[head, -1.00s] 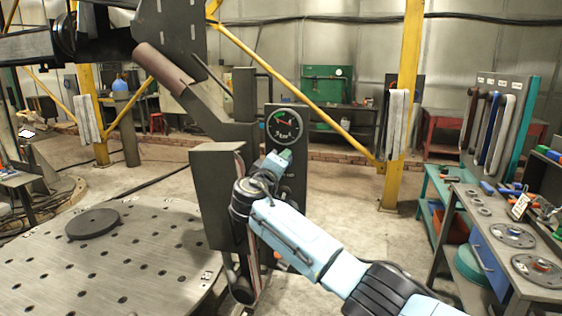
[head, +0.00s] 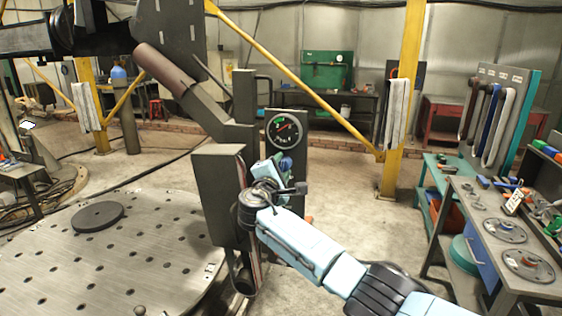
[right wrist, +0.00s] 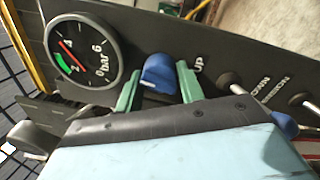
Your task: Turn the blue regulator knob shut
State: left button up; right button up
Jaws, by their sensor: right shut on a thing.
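The blue regulator knob (right wrist: 158,72) sits on the dark control panel beside a round pressure gauge (right wrist: 82,55). In the right wrist view my right gripper (right wrist: 158,82) has one green finger on each side of the knob and is shut on it. In the head view the knob (head: 286,164) shows just below the gauge (head: 284,130), with my right gripper (head: 282,168) at it, largely hidden behind its own wrist. The gauge has a green sector and a red needle; its exact reading is unclear. My left gripper is not in view.
Small levers (right wrist: 230,79) stand on the panel by the UP and DOWN labels, close to my gripper. A perforated round platform (head: 150,240) lies at left. A workbench (head: 465,205) with flanges and tools stands at right. The floor between panel and bench is open.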

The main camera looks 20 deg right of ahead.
jog(key=shift+f+n+p, duration=0.15)
jog(key=shift+n+p, duration=0.35)
jog(key=shift+n, duration=0.3)
jog(key=o, duration=1)
jog(key=shift+s, duration=0.1)
jog(key=b+v, duration=0.1)
jog(key=v, duration=1.2)
jog(key=shift+s, duration=0.1)
